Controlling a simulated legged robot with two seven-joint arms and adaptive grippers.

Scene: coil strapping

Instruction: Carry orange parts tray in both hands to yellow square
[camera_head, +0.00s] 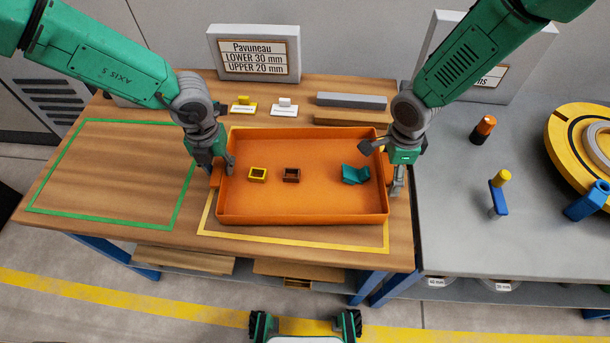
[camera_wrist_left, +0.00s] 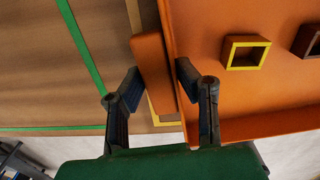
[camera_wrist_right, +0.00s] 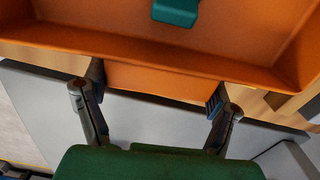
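The orange tray (camera_head: 300,219) is over the yellow square (camera_head: 290,243), whose outline shows along its front and left; I cannot tell whether it rests on the table.
A green square outline (camera_head: 105,122) lies empty on the table's left. Behind the tray stand a sign (camera_head: 254,52), small labelled parts and a grey bar (camera_head: 351,100). The grey table on the right holds a yellow coil (camera_head: 570,140) and a blue tool with a yellow top (camera_head: 498,195).

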